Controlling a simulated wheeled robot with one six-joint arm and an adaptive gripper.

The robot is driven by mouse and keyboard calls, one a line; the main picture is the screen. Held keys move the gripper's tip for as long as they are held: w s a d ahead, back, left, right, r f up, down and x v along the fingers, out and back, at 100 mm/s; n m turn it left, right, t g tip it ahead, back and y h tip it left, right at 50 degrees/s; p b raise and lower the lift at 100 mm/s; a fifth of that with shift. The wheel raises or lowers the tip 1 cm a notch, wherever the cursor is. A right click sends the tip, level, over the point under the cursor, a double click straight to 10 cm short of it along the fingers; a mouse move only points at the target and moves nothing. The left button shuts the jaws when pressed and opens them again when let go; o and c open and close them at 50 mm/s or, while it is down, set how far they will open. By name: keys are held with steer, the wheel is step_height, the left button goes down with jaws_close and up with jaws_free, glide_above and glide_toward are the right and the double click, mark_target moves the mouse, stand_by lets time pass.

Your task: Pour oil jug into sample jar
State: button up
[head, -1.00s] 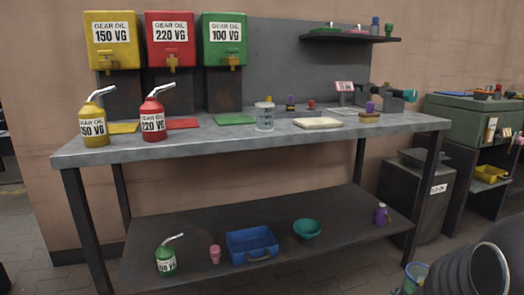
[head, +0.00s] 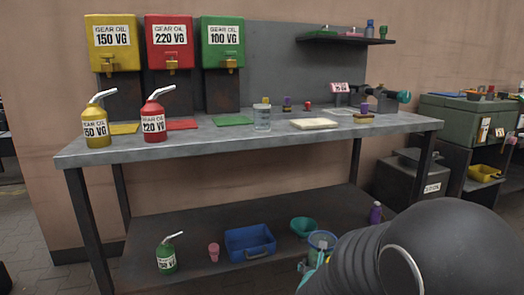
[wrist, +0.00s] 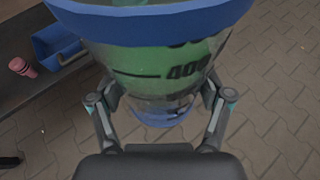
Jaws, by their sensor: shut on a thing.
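The oil jug (wrist: 165,75) is a clear measuring jug with a blue rim, a "400" mark and green liquid inside. My gripper (wrist: 163,108) is shut on it, one finger on each side, in the wrist view. In the head view the jug (head: 322,240) appears in front of the lower shelf, low at the right of the middle, looking roughly upright; my arm hides part of the gripper. The sample jar (head: 262,120) looks like the clear jar standing on the bench top near the middle, well above and left of the jug in the picture.
The bench top (head: 215,137) carries a yellow oil can (head: 97,125), a red oil can (head: 154,122) and a pale block (head: 314,123). Three gear oil tanks stand behind. The lower shelf holds a green can (head: 166,257), pink cup (head: 214,252), blue bin (head: 250,243) and teal funnel (head: 303,227).

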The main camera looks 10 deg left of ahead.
steer(key=a+r+p, duration=0.1)
steer(key=a+r, duration=1.7)
steer(key=a, duration=0.3)
steer(key=s+a+r+n+y, duration=0.1)
steer(key=s+a+r, duration=0.2)
steer(key=a+r, duration=0.3)
steer(key=s+a+r+n+y, duration=0.2)
steer(key=s+a+r, duration=0.2)
steer(key=r, duration=0.8)
steer(key=shift+s+a+r+y+p, duration=0.3)
steer(key=shift+a+r+p, duration=0.1)
steer(key=shift+a, duration=0.9)
